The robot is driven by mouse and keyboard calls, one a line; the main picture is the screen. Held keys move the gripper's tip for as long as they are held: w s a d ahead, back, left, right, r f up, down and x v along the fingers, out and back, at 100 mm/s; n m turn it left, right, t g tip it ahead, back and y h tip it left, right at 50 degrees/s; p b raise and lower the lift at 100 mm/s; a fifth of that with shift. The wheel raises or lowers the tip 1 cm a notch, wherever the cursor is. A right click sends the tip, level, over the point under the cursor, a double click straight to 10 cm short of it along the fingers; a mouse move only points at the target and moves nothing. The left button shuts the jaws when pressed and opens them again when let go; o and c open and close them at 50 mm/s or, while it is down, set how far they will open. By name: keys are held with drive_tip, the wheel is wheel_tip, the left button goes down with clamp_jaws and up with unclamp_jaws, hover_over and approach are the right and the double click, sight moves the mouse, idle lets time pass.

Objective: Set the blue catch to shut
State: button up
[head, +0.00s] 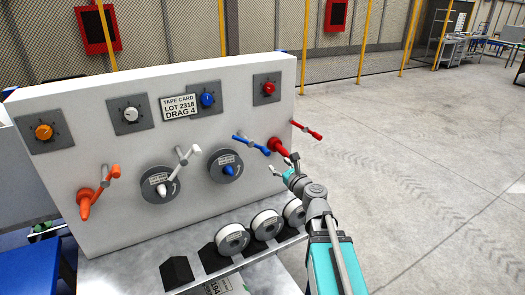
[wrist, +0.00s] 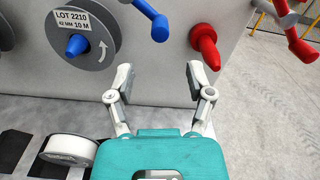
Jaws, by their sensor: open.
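The blue catch (head: 250,145) is a small blue lever on the white panel, up and right of the blue spindle (head: 228,170) with its grey reel. In the head view it slants down to the right. Part of it shows at the top of the wrist view (wrist: 152,12), where its upper end is cut off. My gripper (head: 284,164) is open and empty, right of and below the blue catch, close to the red spindle (head: 279,146). In the wrist view my open fingers (wrist: 158,73) point at the panel, below the blue catch and apart from it.
A red lever (head: 307,130) sticks out at the panel's right edge. White (head: 187,155) and orange (head: 112,172) levers stand to the left. Coloured knobs line the top, beside a tape card (head: 181,106). White rolls (head: 233,239) sit below. The floor at right is clear.

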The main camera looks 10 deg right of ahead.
sight(263, 150)
drive_tip(key=x, duration=1.1)
drive_tip(key=shift+w+a, duration=0.15)
drive_tip(key=shift+w, duration=0.15)
